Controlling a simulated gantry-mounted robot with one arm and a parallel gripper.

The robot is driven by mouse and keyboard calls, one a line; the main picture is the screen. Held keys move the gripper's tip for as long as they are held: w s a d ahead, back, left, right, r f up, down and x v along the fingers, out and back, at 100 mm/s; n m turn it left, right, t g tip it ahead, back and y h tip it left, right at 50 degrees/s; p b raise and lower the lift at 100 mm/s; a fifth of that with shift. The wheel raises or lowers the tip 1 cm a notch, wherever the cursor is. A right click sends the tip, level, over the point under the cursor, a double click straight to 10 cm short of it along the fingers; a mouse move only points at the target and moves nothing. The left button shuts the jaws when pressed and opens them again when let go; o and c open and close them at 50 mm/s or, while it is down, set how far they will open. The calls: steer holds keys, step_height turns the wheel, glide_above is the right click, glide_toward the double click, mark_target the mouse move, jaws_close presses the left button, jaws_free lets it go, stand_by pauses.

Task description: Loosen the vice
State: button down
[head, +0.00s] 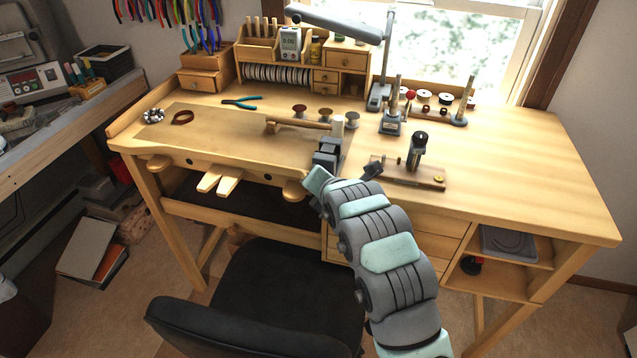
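The vice (327,150) is a small dark grey block with a blue-grey front, fixed at the front edge of the wooden workbench, near its middle. My arm reaches up from the lower right, and its end, my gripper (318,180), is right below and in front of the vice. The gripper's fingers are hidden or too small to make out, so I cannot tell whether it touches the vice or is open or shut. The vice's lower front and any handle are largely covered by my arm. I cannot tell how far apart its jaws are.
A hammer (298,124) lies behind the vice. A wooden board with a dark upright tool (417,150) stands to its right. Wooden bench pegs (220,180) jut out at the left. A black chair (262,300) stands in front. The bench top's right side is clear.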

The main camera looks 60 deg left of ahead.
stand_by(0.7)
steer(key=c, duration=1.7)
jaws_free()
steer(key=shift+c, duration=0.2)
steer(key=p+v, duration=0.1)
steer(key=v, duration=0.9)
steer(key=shift+s+d+r+p, duration=0.2)
steer(key=shift+r+p, duration=0.1)
steer(key=shift+p, duration=0.1)
steer(key=shift+o, duration=0.3)
